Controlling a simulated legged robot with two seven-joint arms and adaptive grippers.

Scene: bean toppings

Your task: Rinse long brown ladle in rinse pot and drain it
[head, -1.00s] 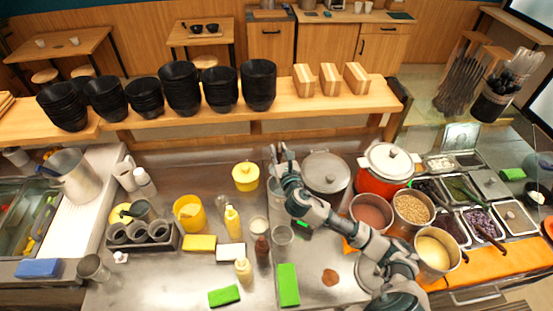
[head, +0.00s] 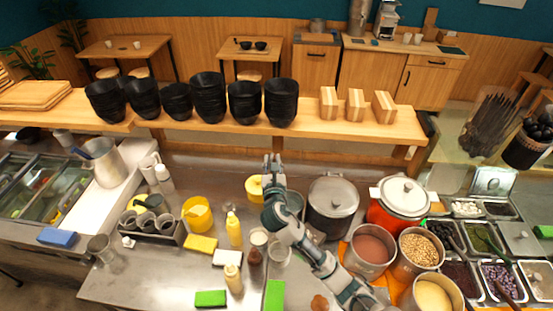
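My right arm reaches in from the lower right. Its gripper (head: 272,160) points away from me over the back of the steel counter, beside the small yellow pot (head: 254,187). The fingers are small and close together; I cannot make out their opening or anything held. A grey metal pot (head: 296,203), possibly the rinse pot, is partly hidden behind my arm. My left gripper is out of view.
A lidded steel pot (head: 333,203) and a red lidded cooker (head: 399,205) stand right of my arm. Open pots of brown sauce (head: 372,249) and beans (head: 420,250) stand nearer. Bottles (head: 234,228) and sponges (head: 201,244) crowd the counter left of the arm. Black bowls (head: 208,98) line the shelf.

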